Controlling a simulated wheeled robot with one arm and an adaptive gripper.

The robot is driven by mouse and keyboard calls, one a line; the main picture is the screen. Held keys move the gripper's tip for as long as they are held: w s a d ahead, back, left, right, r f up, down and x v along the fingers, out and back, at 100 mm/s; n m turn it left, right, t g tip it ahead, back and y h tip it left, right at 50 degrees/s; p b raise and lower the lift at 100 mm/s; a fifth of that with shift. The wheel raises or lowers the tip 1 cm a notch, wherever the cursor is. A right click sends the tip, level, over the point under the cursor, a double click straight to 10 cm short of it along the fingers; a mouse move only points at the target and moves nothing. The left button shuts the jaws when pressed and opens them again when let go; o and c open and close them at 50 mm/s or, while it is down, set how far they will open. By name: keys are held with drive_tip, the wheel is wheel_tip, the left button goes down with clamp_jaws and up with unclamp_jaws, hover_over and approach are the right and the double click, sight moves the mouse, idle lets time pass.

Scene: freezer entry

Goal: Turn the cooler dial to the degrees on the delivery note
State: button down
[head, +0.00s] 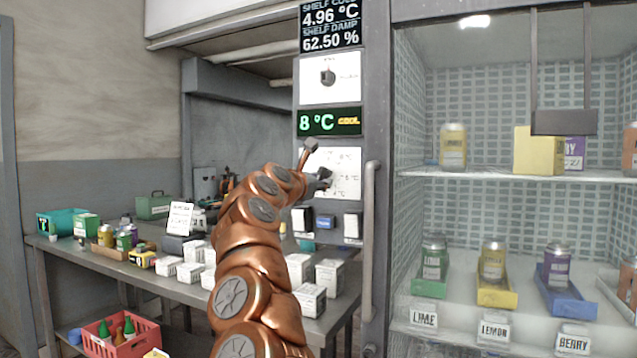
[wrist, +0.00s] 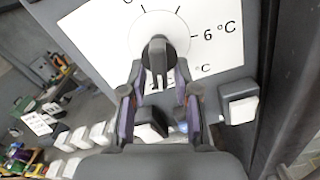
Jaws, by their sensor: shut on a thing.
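The cooler dial (wrist: 157,52) is a dark knob on a white round base, on a white panel with printed degree marks; "6°C" reads to its right in the wrist view. In the head view the dial panel (head: 345,160) is partly behind my arm. My gripper (wrist: 159,75) is shut on the knob, one finger on each side. In the head view my gripper (head: 318,180) is at the panel. A green display (head: 330,122) above reads "8 °C COOL". A white card (head: 180,219) with small print, perhaps the delivery note, stands on the bench; its text is unreadable.
Another panel (head: 330,77) with a dark knob is above the display. A vertical door handle (head: 370,240) and glass-fronted shelves with jars are to the right. The bench (head: 110,262) holds several white boxes.

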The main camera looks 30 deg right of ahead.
drive_tip(key=shift+a+r, duration=0.1)
drive_tip(key=shift+r, duration=0.25)
drive_tip(key=c, duration=1.2)
unclamp_jaws()
drive_tip(key=shift+f, duration=0.2)
drive_tip(key=shift+s+a, duration=0.1)
drive_tip(key=shift+a, duration=0.1)
drive_tip(key=shift+v, duration=5.8)
drive_tip(key=shift+d, duration=0.1)
